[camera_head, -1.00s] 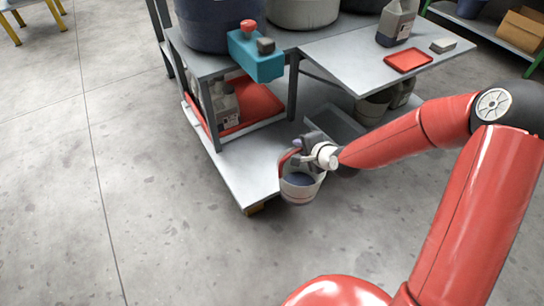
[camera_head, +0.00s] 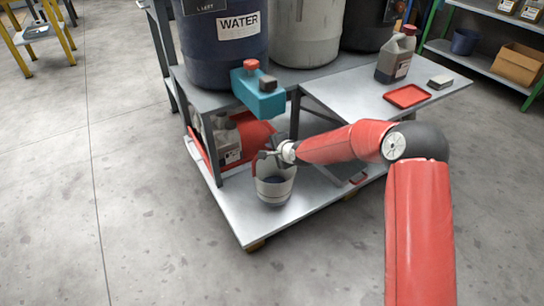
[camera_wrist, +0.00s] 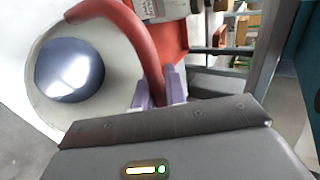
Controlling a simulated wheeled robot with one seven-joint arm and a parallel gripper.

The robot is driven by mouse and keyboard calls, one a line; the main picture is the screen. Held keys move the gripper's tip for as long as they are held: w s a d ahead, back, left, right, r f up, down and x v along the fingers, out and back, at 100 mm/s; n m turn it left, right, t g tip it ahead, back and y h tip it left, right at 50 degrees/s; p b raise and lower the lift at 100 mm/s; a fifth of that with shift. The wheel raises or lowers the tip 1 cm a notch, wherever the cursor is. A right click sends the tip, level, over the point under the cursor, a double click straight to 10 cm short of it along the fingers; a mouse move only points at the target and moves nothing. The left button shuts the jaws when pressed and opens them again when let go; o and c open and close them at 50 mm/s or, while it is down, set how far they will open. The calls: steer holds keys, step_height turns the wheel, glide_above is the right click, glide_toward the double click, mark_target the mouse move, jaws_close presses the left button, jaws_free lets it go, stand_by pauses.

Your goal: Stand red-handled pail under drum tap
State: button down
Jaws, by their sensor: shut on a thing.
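The pail (camera_head: 275,188) is pale grey with a dark inside, and hangs or stands upright over the front of the low pale platform (camera_head: 300,210). I cannot tell whether its base touches. My gripper (camera_head: 270,155) is shut on its red handle (camera_wrist: 143,38) at the pail's upper rim. The wrist view shows the pail's mouth (camera_wrist: 40,95) left of my fingers, with a dark, shiny round patch inside. The teal drum tap (camera_head: 262,98), with a red knob, juts from the dark blue drum (camera_head: 205,55) labelled WATER. The pail is below the tap and nearer the camera.
A grey bench leg (camera_head: 213,155) stands left of the pail. A red tray (camera_head: 202,147) and pale jugs (camera_head: 228,140) sit under the bench. A side table (camera_head: 350,95) holds a jug (camera_head: 395,58) and a small red tray (camera_head: 407,96). Open floor lies in front.

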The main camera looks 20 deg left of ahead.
steer(key=shift+f, duration=1.65)
steer(key=c, duration=1.4)
jaws_free()
steer(key=shift+f, duration=0.1)
steer(key=shift+c, duration=0.2)
